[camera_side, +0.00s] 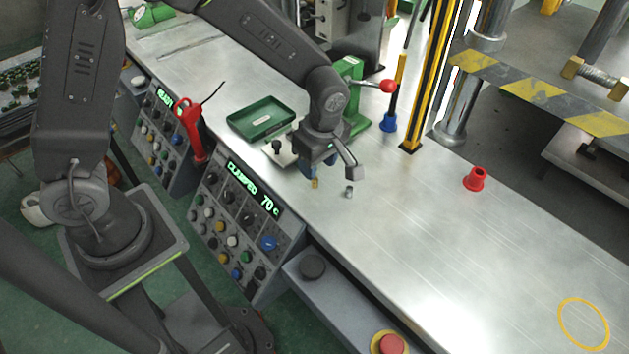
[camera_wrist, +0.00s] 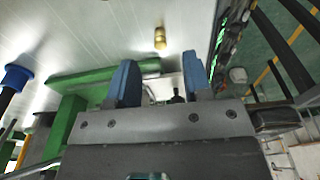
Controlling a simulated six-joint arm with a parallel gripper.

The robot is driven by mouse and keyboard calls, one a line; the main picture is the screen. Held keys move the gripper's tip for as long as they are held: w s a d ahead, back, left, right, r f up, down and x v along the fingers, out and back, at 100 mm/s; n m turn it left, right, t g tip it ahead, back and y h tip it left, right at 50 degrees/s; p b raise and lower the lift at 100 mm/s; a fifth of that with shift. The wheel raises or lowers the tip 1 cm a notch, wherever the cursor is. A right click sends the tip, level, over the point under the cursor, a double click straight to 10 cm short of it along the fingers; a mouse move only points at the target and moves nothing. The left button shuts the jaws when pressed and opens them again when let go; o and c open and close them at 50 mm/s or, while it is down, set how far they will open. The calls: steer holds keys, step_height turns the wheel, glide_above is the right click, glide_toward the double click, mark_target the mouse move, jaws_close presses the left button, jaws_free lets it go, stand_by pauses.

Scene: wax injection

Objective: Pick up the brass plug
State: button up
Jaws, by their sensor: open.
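The small brass plug (camera_side: 315,183) is on the bench near its front edge, just below my gripper (camera_side: 318,170) in the side view. In the wrist view the brass plug (camera_wrist: 160,38) stands out beyond the fingertips, roughly centred between them. My gripper (camera_wrist: 160,68) is open, its two blue fingers apart with nothing held between them. The plug looks apart from the fingers; the exact height gap is hard to tell.
A green tray (camera_side: 262,118) lies behind left, and a green press frame (camera_side: 352,90) with a red-knobbed lever stands behind. A red cup-like part (camera_side: 475,179) is right.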

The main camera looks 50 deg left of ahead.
steer(key=shift+a+f, duration=0.15)
steer(key=shift+f, duration=0.8)
steer(key=shift+a+f, duration=0.2)
steer(key=shift+f, duration=0.75)
steer(key=shift+a+f, duration=0.15)
steer(key=shift+f, duration=0.8)
jaws_close()
